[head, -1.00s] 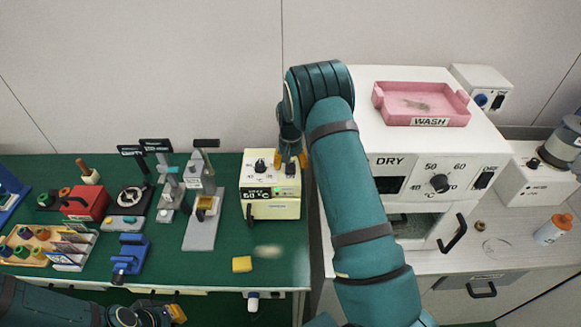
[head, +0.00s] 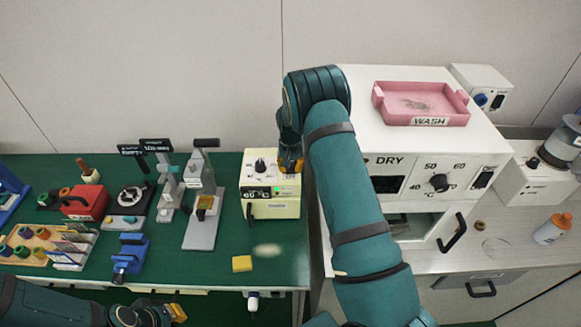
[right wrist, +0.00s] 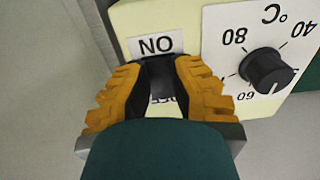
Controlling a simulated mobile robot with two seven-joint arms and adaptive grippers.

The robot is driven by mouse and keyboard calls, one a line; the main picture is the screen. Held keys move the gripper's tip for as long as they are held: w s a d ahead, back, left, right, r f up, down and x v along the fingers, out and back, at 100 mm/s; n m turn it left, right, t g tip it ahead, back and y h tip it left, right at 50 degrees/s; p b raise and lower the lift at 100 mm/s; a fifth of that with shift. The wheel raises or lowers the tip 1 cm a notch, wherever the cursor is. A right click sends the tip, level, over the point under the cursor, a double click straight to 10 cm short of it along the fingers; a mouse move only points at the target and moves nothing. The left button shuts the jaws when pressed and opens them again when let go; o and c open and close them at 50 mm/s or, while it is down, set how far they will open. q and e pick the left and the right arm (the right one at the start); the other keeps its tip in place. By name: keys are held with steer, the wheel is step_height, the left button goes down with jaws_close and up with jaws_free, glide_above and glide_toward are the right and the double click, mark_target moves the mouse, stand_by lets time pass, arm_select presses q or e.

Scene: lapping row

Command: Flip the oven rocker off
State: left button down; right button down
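A cream box (head: 270,208) stands at the right end of the green bench. It has a black dial, a lit display and a small green light. In the right wrist view its dial (right wrist: 265,70) and an ON label (right wrist: 156,45) show upside down. A dark rocker lies behind my fingertips, with part of an OFF label below; its tilt is hard to tell. My left gripper (head: 160,314) is low at the left.
A white DRY cabinet (head: 450,150) with a dial, a rocker (head: 482,179) and a handle stands to the right, behind my right arm. A pink WASH tray (head: 428,118) sits on it. Several tools and a yellow block (head: 242,263) are on the green bench.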

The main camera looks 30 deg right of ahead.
steer(key=shift+f, duration=0.15)
steer(key=shift+f+g+y+b, duration=0.1)
steer(key=shift+g+y+b, duration=0.35)
steer(key=shift+g, duration=0.45)
steer(key=shift+g+y, duration=0.35)
steer(key=shift+g, duration=0.05)
steer(key=c, duration=0.7)
jaws_free()
steer(key=shift+w, duration=0.1)
steer(key=shift+d+r, duration=0.1)
steer(key=shift+r, duration=0.1)
steer(key=v, duration=1.2)
steer(key=shift+f, duration=0.1)
